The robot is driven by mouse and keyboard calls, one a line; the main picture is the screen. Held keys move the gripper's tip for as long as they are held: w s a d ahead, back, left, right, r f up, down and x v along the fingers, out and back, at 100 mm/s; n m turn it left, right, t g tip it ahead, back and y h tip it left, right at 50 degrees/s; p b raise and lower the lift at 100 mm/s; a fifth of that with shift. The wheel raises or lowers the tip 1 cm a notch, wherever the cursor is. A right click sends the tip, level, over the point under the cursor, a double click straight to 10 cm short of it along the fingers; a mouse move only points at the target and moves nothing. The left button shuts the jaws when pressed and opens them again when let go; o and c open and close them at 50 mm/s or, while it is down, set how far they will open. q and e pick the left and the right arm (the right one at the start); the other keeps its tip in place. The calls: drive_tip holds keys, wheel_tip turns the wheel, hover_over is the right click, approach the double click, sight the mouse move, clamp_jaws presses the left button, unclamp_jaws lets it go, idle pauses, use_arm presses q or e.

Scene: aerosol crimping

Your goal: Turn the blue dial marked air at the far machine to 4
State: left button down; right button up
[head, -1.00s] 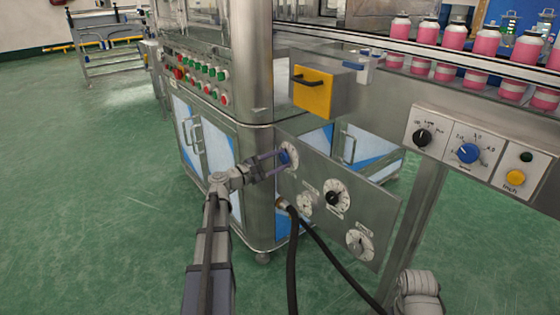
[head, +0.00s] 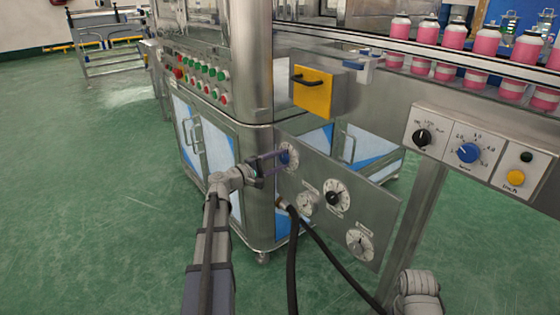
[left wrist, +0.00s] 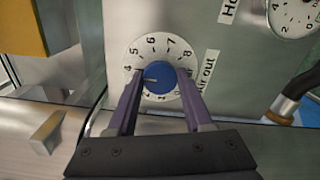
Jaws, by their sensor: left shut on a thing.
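The blue dial (head: 285,157) sits on a white numbered plate at the upper left of the grey panel. In the left wrist view the blue dial (left wrist: 160,77) shows a dark pointer line aimed left, close to and slightly below the 4. Numbers 4 to 8 are readable; the lower ones are partly hidden by the fingers. My left gripper (left wrist: 160,100) is shut on the blue dial, one purple finger on each side. It also shows in the head view (head: 278,160). A label partly hidden beside the plate ends in "out". My right gripper is not in view.
The panel (head: 385,210) also carries a black dial (head: 336,197), a small gauge (head: 305,203) and a lower grey dial (head: 358,243). Black hoses (head: 293,250) hang in front. A yellow box (head: 313,92) juts out above the panel. Green floor lies open at left.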

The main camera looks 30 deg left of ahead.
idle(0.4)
use_arm(q)
drive_tip(key=shift+c, duration=1.5)
unclamp_jaws()
drive_tip(key=v, duration=0.8)
drive_tip(key=shift+w+d, duration=0.1)
drive_tip(key=shift+d, duration=0.05)
